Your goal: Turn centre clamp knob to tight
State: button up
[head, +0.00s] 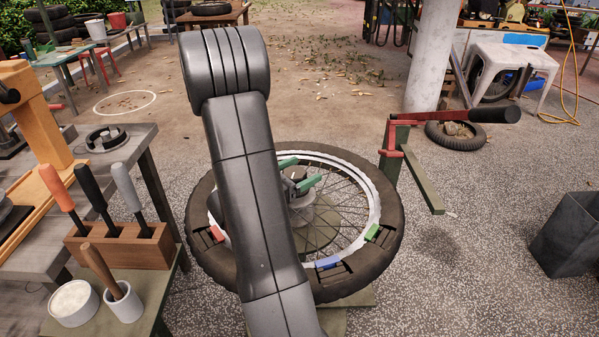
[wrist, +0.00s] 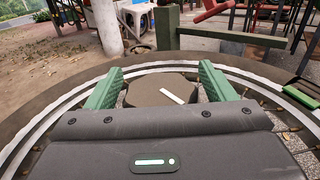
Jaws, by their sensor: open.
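The centre clamp knob (wrist: 150,94) is a dark, broad, faceted knob with a white pointer line on top. In the wrist view the line slants from upper left to lower right. My gripper (wrist: 162,70) is open, with one green finger on each side of the knob; I cannot tell whether either touches it. In the head view my gripper (head: 307,170) is over the hub of the wheel (head: 383,238), with the knob (head: 295,173) partly hidden between its fingers. My arm hides part of the wheel. No tight marking is readable.
Red, blue and green clips (head: 328,262) sit on the wheel rim. A red-and-green post with a black-handled lever (head: 405,135) stands close to the wheel's right. A bench with a tool block (head: 120,245) is at left, and a grey bin (head: 568,235) at right.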

jog(key=c, duration=1)
